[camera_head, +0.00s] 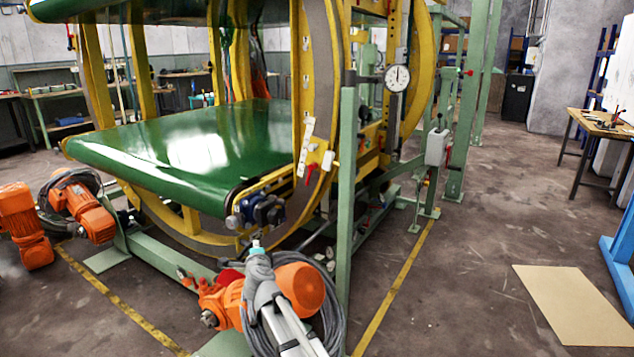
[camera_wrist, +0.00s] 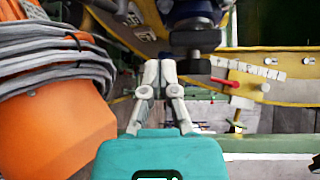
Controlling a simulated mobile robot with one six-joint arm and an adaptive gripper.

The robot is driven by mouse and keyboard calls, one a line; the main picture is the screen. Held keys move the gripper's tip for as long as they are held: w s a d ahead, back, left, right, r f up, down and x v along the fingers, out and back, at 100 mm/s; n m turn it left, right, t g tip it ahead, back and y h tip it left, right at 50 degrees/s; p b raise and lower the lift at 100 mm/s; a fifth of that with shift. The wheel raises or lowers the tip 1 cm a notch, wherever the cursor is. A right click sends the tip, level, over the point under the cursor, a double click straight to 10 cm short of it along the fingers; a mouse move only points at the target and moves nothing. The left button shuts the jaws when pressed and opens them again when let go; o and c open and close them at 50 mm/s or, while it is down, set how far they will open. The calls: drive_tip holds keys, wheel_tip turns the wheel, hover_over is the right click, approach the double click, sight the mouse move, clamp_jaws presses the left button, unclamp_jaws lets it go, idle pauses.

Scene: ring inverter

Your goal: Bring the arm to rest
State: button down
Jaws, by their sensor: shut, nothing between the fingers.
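My gripper (camera_wrist: 160,62) shows in the wrist view with its two grey fingers together and nothing between them. Its teal body (camera_wrist: 160,157) fills the bottom middle. In the head view my arm reaches up from the bottom, and its teal end (camera_head: 257,244) is small, just below the dark blue motor unit (camera_head: 262,211) at the end of the green conveyor belt (camera_head: 205,150). In the wrist view the motor unit (camera_wrist: 193,22) lies just above and right of the fingertips. I cannot tell the gap between them.
An orange motor (camera_head: 299,286) with coiled grey cable is close beside my arm; it also fills the left of the wrist view (camera_wrist: 50,125). A green post (camera_head: 346,200) stands right of my arm. A red lever (camera_head: 311,173) is on the yellow ring. Open floor lies at right.

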drive_tip(key=s+d+f+n+g+h, duration=0.1)
drive_tip(key=s+d+f+n+g, duration=0.4)
drive_tip(key=s+d, duration=0.6)
drive_tip(key=s+d+f+n+g+h+p, duration=0.15)
drive_tip(key=s+d+f+n+g, duration=0.45)
drive_tip(key=d, duration=0.9)
drive_tip(key=s+d+f+n+g+h, duration=0.2)
drive_tip(key=s+d+f+n+g, duration=0.3)
drive_tip(key=s+d, duration=0.65)
wheel_tip(320, 180, up, 38)
drive_tip(key=w+d+p, duration=0.1)
drive_tip(key=p, duration=3.6)
drive_tip(key=shift+w+d+f, duration=0.15)
drive_tip(key=shift+w+d, duration=0.15)
drive_tip(key=shift+w, duration=0.05)
drive_tip(key=shift+f, duration=0.1)
